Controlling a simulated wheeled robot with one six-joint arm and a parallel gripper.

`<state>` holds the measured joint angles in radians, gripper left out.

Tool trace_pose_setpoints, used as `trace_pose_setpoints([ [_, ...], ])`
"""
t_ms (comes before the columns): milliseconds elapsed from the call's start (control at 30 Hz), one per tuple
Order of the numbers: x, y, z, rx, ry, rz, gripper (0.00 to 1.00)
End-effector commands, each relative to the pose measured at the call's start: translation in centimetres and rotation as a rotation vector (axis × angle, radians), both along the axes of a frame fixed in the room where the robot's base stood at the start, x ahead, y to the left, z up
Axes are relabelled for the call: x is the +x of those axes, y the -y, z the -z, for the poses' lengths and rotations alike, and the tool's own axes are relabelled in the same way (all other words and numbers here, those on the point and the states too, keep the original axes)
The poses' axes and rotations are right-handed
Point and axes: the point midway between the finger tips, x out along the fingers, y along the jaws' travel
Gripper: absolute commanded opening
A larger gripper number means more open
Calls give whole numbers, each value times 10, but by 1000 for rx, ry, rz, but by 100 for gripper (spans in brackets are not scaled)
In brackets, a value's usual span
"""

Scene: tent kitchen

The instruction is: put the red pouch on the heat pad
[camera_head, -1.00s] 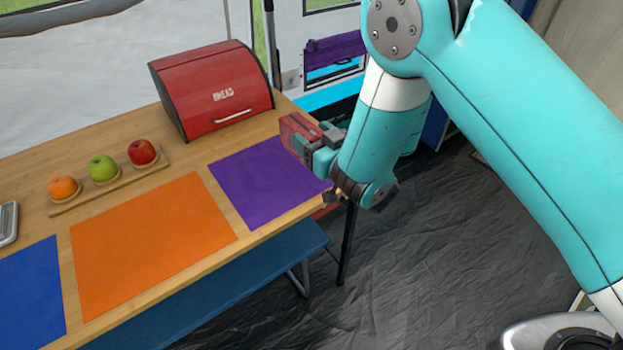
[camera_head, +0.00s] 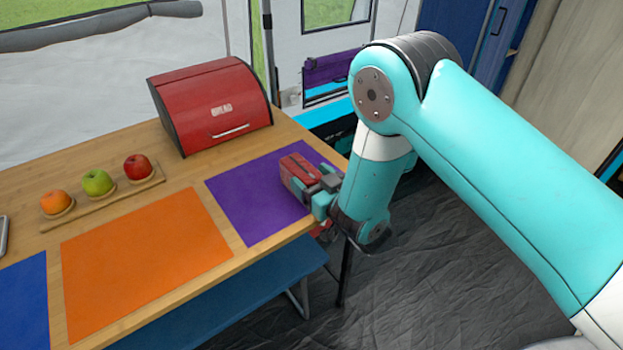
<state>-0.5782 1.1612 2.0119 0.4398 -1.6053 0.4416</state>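The red pouch (camera_head: 298,172) is at the right part of the purple mat (camera_head: 248,203). My gripper (camera_head: 318,187) is shut on the pouch from its right side and hides part of it. I cannot tell whether the pouch touches the mat or hangs just above it. An orange mat (camera_head: 145,250) and a blue mat (camera_head: 22,300) lie farther left on the wooden table. None of the mats shows a label, so I cannot tell which one is the heat pad.
A red bread box (camera_head: 210,105) stands behind the purple mat. A wooden board (camera_head: 140,187) holds an orange, a green apple and a red apple. A blue bench (camera_head: 235,290) runs along the table's front edge. The orange mat is clear.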

Motion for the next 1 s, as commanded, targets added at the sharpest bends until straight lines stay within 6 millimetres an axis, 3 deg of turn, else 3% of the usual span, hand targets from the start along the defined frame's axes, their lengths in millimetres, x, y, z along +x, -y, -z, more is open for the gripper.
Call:
trace_pose_setpoints([
  [67, 0, 0, 0, 0, 0, 0, 87],
  [467, -7, 5, -1, -3, -3, 0, 87],
  [800, -66, 45, -1, -2, -5, 1, 87],
  [1000, -92, 62, -2, -2, -2, 0, 87],
])
